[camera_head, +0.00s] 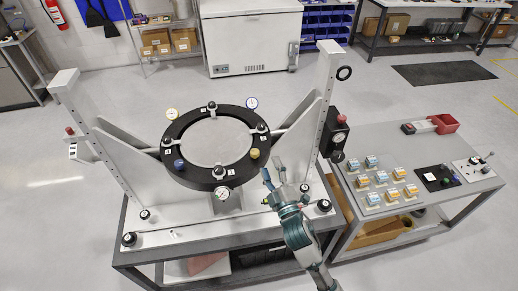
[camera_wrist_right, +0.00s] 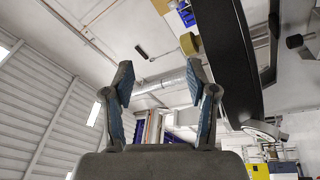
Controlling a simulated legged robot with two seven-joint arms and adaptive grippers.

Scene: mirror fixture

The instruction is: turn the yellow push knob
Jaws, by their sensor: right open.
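The yellow push knob (camera_head: 254,153) sits on the front right part of the black ring (camera_head: 172,135) of the mirror fixture. In the wrist view the yellow knob (camera_wrist_right: 189,43) shows just beyond the tip of the right-hand finger, against the dark ring edge (camera_wrist_right: 243,65). My right gripper (camera_head: 273,168) is just to the right of and below the knob in the head view, fingers pointing toward the ring. In the wrist view the gripper (camera_wrist_right: 159,72) is open, with nothing between its fingers. My left gripper is not in view.
A blue knob (camera_head: 178,164) and dial gauges (camera_head: 222,194) are on or around the ring. White uprights (camera_head: 327,80) flank it. To the right, a side table holds a button panel (camera_head: 381,187) and a red-ended tool (camera_head: 444,123).

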